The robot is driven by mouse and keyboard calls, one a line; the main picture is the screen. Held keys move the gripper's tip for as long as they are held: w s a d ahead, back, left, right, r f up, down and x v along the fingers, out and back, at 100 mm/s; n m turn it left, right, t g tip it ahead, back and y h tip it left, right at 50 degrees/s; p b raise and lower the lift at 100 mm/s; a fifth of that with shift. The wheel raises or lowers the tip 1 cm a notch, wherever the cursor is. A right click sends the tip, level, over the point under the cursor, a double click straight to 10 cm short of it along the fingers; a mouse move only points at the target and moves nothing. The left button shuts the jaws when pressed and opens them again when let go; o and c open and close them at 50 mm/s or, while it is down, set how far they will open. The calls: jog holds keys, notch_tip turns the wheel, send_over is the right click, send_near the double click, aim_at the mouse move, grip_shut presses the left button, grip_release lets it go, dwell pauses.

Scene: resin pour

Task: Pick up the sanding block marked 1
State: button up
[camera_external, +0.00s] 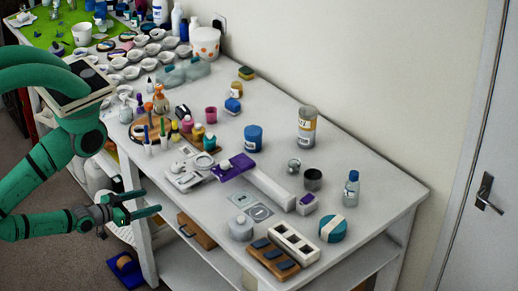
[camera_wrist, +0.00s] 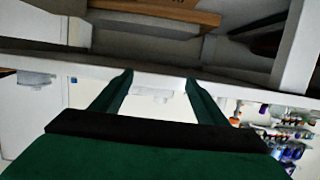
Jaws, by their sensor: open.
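No "1" is readable on any block, so I cannot tell which thing is the sanding block marked 1. A wooden holder (camera_external: 259,268) with dark blue blocks (camera_external: 273,254) sits at the table's near front edge and may hold sanding blocks. My gripper (camera_external: 157,201) is open and empty, left of the table's front edge and apart from the holder. In the wrist view its two fingers (camera_wrist: 158,78) are spread, with a pale table edge beyond them and no block between them.
A white tray with openings (camera_external: 295,243) stands beside the wooden holder. Bottles and cups crowd the table's far left. A wooden box (camera_external: 197,231) lies on the lower shelf.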

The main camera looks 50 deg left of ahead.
jog(key=shift+c, duration=0.9)
